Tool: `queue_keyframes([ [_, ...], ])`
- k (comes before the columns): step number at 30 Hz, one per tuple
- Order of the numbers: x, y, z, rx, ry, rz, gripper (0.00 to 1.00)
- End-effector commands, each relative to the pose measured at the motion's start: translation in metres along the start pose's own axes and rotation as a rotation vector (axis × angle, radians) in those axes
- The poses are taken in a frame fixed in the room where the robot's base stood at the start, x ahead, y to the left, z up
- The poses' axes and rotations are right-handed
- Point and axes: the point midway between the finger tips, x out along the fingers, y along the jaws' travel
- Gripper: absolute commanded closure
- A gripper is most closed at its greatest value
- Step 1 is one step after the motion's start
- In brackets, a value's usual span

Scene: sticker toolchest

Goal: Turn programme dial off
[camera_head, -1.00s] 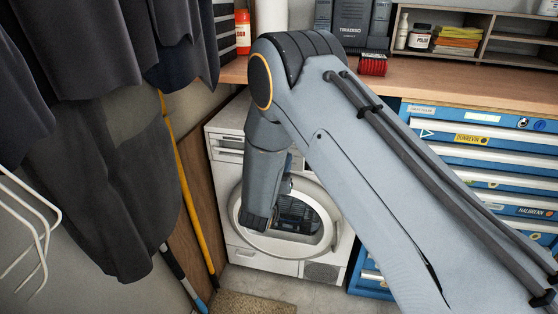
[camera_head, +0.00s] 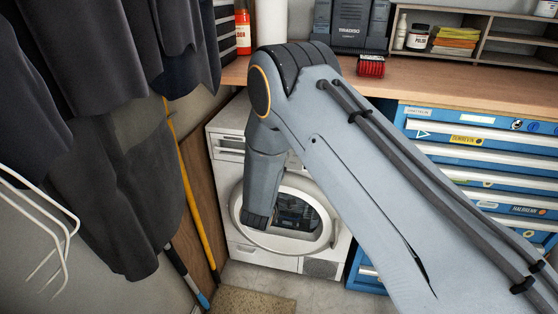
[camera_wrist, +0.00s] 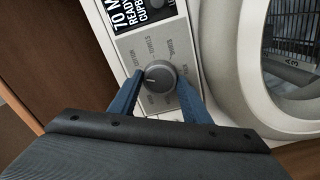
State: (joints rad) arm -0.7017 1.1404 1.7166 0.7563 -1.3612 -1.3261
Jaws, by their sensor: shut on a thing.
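The programme dial (camera_wrist: 160,78) is a round dark grey knob with a short light mark, on a light grey panel with printed labels around it. My gripper (camera_wrist: 160,80) has its two blue fingers on either side of the knob in the wrist view, closed on it. Some labels below the knob are partly covered by the fingers and hard to read. The white front-loading machine (camera_head: 262,262) stands under the bench in the head view. There, my arm hides the dial and my gripper's fingers.
The machine's round door (camera_wrist: 236,60) is right of the panel in the wrist view. A wooden board (camera_head: 201,205) and a yellow pole (camera_head: 194,205) stand left of the machine. Dark clothes (camera_head: 125,210) hang at the left. A blue tool chest (camera_head: 420,120) is at the right.

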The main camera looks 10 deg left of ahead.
Motion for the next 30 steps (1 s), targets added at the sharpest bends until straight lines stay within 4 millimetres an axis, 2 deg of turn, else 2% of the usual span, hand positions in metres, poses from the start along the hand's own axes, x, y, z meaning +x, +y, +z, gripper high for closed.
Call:
queue_keyframes([
  [6,-0.0003,0.0001,-0.0008,-0.184,0.001,-0.001,0.79],
  [15,-0.0002,-0.0004,-0.0006,-0.361,0.001,-0.001,0.79],
  [30,-0.0001,-0.0007,-0.0005,-0.441,0.002,-0.001,0.79],
])
